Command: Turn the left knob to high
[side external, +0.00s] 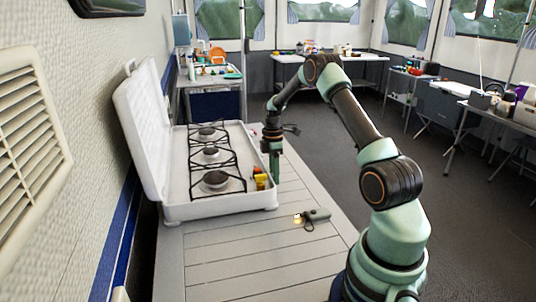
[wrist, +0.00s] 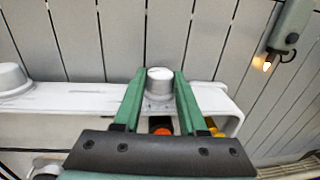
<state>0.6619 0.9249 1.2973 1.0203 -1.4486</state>
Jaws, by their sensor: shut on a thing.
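The white camp stove (side external: 222,208) stands with its lid up on the slatted table. My gripper (side external: 275,178) is down at its front edge. In the wrist view my gripper (wrist: 158,78) has its two green fingers on either side of a white round knob, the left knob (wrist: 160,86), and is shut on it. This knob sits near the right end of the stove's front in that view. Another white knob (wrist: 12,77) shows at the left edge. The held knob is hidden in the side view, and I cannot read its setting.
A grey lighter-like tool (side external: 318,214) with a glowing tip lies on the table near the stove's front corner. Small yellow and red items (side external: 260,181) sit inside the stove beside my gripper. Black grates (side external: 213,155) cover the burners. The near table (side external: 240,262) is clear.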

